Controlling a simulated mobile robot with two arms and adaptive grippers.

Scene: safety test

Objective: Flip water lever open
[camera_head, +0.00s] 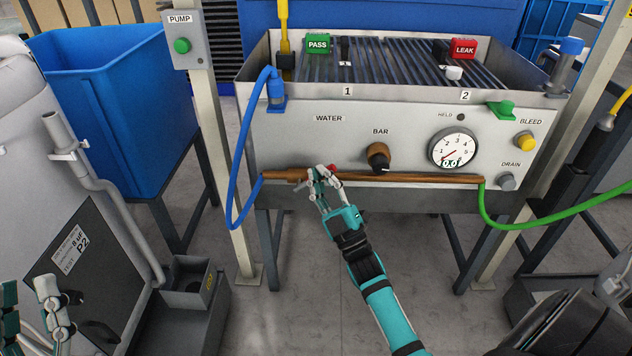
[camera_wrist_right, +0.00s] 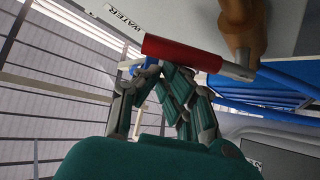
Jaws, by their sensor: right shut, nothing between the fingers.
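The water lever has a red handle (camera_wrist_right: 183,52), which lies across the right wrist view just beyond my fingertips. Its grey end joins the brown valve body on the right. In the head view only a bit of red (camera_head: 333,169) shows beside my right gripper (camera_head: 319,179), below the WATER label (camera_head: 328,118). My right gripper (camera_wrist_right: 165,78) is shut and empty, close against the red handle; I cannot tell whether it touches. My left gripper (camera_head: 32,300) is at the lower left, its fingers apart, far from the lever.
The brown pipe (camera_head: 420,178) runs along the panel front (camera_head: 300,135), with a blue hose (camera_head: 236,170) on the left and a green hose (camera_head: 530,222) on the right. A blue bin (camera_head: 110,110) stands left.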

